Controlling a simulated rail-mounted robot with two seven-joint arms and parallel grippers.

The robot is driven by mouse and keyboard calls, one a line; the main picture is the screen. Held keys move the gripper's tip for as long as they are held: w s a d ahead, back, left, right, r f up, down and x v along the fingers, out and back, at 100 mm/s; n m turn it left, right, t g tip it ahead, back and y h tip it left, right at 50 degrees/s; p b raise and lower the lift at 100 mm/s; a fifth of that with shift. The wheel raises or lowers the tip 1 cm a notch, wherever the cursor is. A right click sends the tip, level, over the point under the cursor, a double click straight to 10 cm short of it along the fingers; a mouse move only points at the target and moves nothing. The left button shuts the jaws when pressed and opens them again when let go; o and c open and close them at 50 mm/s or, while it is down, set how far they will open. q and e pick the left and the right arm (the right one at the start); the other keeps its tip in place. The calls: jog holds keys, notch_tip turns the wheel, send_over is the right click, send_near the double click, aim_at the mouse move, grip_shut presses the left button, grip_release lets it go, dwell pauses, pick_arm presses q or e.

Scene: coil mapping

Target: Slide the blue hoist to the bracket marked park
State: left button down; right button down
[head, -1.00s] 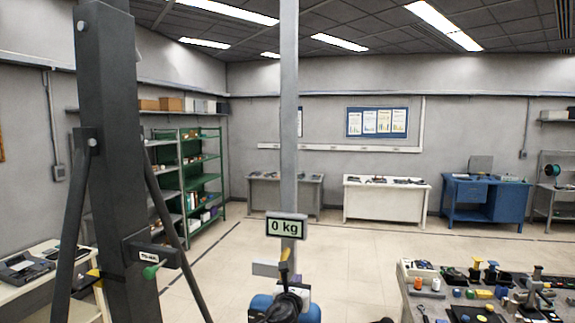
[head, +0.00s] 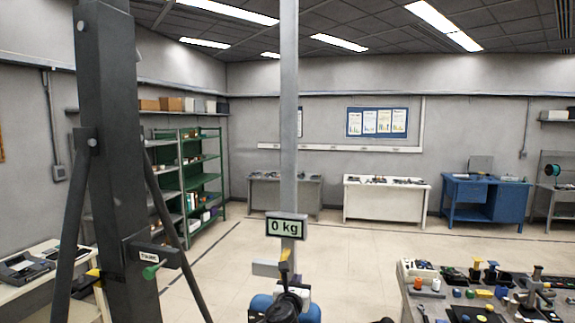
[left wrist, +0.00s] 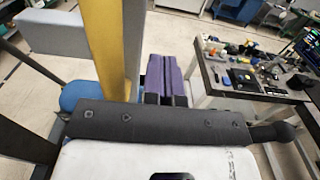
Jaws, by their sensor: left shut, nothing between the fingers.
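A blue rounded body (head: 261,303), seemingly the blue hoist, shows low in the middle of the head view at the foot of a grey post. Its blue also shows at the left of the left wrist view (left wrist: 82,95). My left gripper (head: 287,290) is in front of it and hides much of it. In the left wrist view its purple fingers (left wrist: 166,75) are shut and empty, just right of a yellow upright piece (left wrist: 107,45). My right gripper is not in view.
A display reading 0 kg (head: 286,227) is on the grey post (head: 289,120). The dark braced column (head: 113,150) stands at the left. A cluttered bench (head: 410,300) is at the right. Open floor (head: 365,265) lies between post and bench.

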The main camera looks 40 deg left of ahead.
aim_at(258, 265)
pick_arm(q)
jog(key=shift+s+a+p, duration=0.35)
jog(key=shift+a, duration=0.4)
jog(key=shift+s+a+p, duration=0.3)
jog(key=shift+s+a, duration=0.05)
jog(key=shift+a, duration=0.35)
jog(key=shift+s+a+p, duration=0.2)
jog(key=shift+s+a, duration=0.2)
jog(key=shift+a, duration=0.4)
jog(key=shift+s+a+p, duration=0.25)
jog(key=shift+s+a, duration=0.15)
jog(key=shift+a, duration=0.4)
jog(key=shift+s+a+p, duration=0.2)
jog(key=shift+s+a, duration=0.2)
jog(key=shift+a, duration=0.4)
jog(key=shift+s+a+p, duration=0.1)
jog(key=shift+s+a, duration=0.3)
jog(key=shift+a, duration=0.45)
jog(key=shift+s+a+p, duration=0.1)
jog(key=shift+s+a, duration=0.35)
jog(key=shift+a, duration=0.35)
jog(key=shift+s+a+p, duration=0.1)
jog(key=shift+s+a, duration=0.3)
jog(key=shift+a, duration=0.45)
